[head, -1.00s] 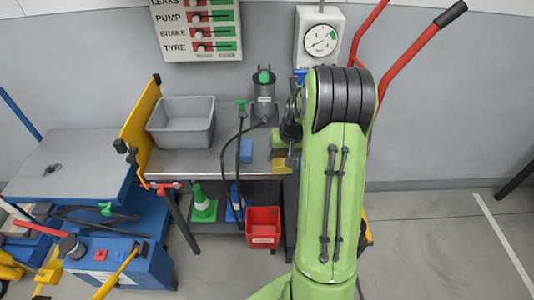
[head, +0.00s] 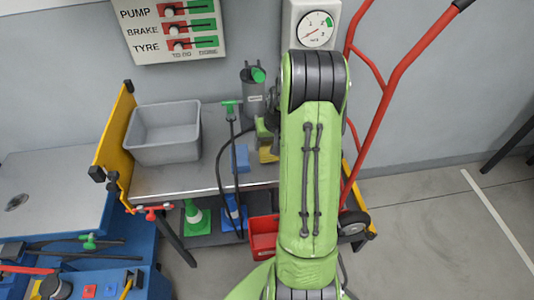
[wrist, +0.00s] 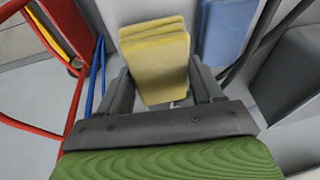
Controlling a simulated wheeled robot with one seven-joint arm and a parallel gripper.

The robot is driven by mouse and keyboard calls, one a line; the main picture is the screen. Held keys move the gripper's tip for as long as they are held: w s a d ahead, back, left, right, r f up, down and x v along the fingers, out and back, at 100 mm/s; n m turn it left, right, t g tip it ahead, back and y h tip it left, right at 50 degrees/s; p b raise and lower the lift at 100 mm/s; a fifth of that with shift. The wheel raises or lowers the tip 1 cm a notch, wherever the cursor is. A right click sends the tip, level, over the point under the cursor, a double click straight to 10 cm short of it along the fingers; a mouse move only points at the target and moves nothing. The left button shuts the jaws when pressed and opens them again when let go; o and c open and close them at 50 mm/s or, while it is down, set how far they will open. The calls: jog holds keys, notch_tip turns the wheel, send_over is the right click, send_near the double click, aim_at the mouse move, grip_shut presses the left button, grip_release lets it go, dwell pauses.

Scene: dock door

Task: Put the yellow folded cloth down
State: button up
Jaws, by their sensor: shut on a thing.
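The yellow folded cloth (wrist: 158,65) is between the two fingers of my gripper (wrist: 160,88) in the wrist view, and the fingers are shut on it. In the head view the cloth (head: 268,155) shows only in small part, over the right end of the grey bench top (head: 160,182). My green arm hides most of my gripper and of the cloth there. I cannot tell whether the cloth touches the bench.
A blue folded cloth (head: 240,158) lies on the bench beside the hose of the grey pump (head: 254,95). A grey bin (head: 165,135) stands at the left. A red crate (head: 262,238) is below. A red hand truck (head: 385,90) stands at the right.

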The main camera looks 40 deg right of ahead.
aim_at(268, 151)
jog(key=shift+f+b, duration=0.4)
jog(key=shift+f, duration=1.5)
jog(key=shift+f, duration=0.1)
jog(key=o, duration=0.9)
jog(key=shift+o, duration=0.2)
